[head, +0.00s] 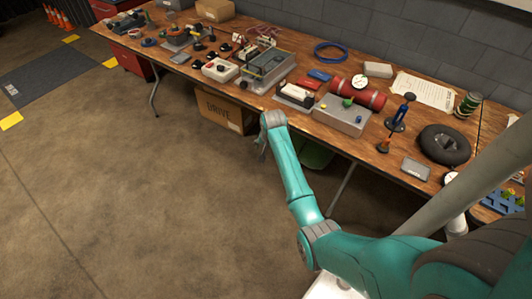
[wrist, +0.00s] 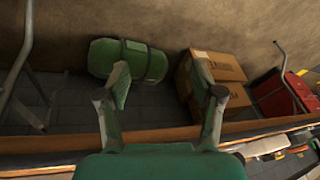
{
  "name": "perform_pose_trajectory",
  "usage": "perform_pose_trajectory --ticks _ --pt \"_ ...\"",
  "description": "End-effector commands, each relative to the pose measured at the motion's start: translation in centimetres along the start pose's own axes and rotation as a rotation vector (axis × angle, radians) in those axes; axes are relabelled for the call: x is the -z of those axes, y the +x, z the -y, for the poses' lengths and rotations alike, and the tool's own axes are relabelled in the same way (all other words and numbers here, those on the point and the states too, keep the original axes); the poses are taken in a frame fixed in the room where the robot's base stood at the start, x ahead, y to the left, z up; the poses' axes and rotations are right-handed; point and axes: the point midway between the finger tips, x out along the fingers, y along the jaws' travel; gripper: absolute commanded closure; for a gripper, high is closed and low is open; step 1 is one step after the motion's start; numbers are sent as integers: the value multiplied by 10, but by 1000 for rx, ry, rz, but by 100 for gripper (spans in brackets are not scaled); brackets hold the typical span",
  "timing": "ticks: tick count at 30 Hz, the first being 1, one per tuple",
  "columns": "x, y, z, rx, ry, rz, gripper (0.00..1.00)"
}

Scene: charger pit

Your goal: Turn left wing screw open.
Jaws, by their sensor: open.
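My gripper (head: 262,146) hangs in front of the workbench's front edge, pointing down. In the wrist view its two fingers (wrist: 160,82) are spread wide with nothing between them. A larger grey device (head: 266,68) stands further left. The parts are too small for me to tell which one is the left wing screw. My gripper is apart from all of them.
The wooden workbench (head: 390,160) is crowded with a red cylinder (head: 370,97), a black ring (head: 444,146) and several tools. Under it are a cardboard box (head: 222,110) and a green rolled item (wrist: 128,60). The floor in front is clear.

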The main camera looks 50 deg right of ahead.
Motion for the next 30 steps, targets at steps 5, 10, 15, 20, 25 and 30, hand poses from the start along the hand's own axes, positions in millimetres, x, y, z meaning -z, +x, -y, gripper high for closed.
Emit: perform_pose_trajectory --ticks 5,10,15,20,25,30 --pt "-13 5 0 12 -20 -13 33" --pt "-16 7 0 15 -25 -17 33" --pt "-16 7 0 15 -25 -17 33" --pt "-16 7 0 15 -25 -17 33" --pt "-16 7 0 15 -25 -17 33" --pt "-32 13 -1 25 -43 -27 33"
